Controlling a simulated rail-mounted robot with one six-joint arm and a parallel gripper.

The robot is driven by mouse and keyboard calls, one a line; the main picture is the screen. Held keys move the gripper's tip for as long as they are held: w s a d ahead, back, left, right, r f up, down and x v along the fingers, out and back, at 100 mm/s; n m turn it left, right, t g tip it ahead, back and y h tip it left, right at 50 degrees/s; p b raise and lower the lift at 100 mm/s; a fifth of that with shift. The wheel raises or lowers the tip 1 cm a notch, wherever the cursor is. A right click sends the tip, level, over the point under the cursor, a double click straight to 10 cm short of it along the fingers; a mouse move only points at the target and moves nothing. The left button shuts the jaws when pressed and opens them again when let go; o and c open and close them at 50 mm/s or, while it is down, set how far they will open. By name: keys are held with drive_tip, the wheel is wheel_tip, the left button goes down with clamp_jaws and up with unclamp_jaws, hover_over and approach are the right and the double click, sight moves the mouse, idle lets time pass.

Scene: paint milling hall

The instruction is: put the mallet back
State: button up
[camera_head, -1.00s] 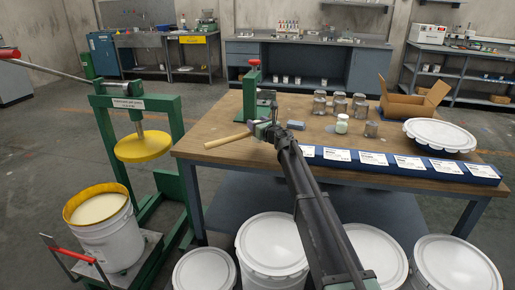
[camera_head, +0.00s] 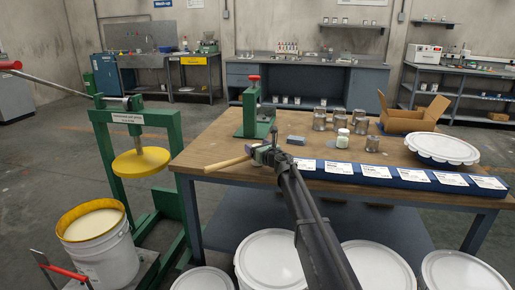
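The mallet (camera_head: 227,164) has a pale wooden handle pointing left and a dark head at its right end. It is at the front left of the workbench (camera_head: 222,142), its handle near the front edge. My gripper (camera_head: 266,151) is at the mallet's head and looks shut on it; the fingers are small and partly hidden by the head and my arm. I cannot tell whether the mallet touches the bench top. No empty holder for the mallet is clearly visible.
A green press with a red knob (camera_head: 253,100) stands just behind the mallet. A blue labelled strip (camera_head: 400,174) runs along the front edge. Metal tins (camera_head: 320,119), a jar (camera_head: 342,138), an open carton (camera_head: 412,119) and a white lid (camera_head: 442,148) occupy the right. White buckets (camera_head: 270,262) stand below.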

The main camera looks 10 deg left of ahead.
drive_tip(key=shift+r, duration=0.1)
drive_tip(key=shift+s+d, duration=0.1)
drive_tip(key=shift+s, duration=0.05)
drive_tip(key=v, duration=1.1)
drive_tip(key=shift+s+d+r, duration=0.1)
drive_tip(key=shift+s+d, duration=0.1)
drive_tip(key=shift+s, duration=0.15)
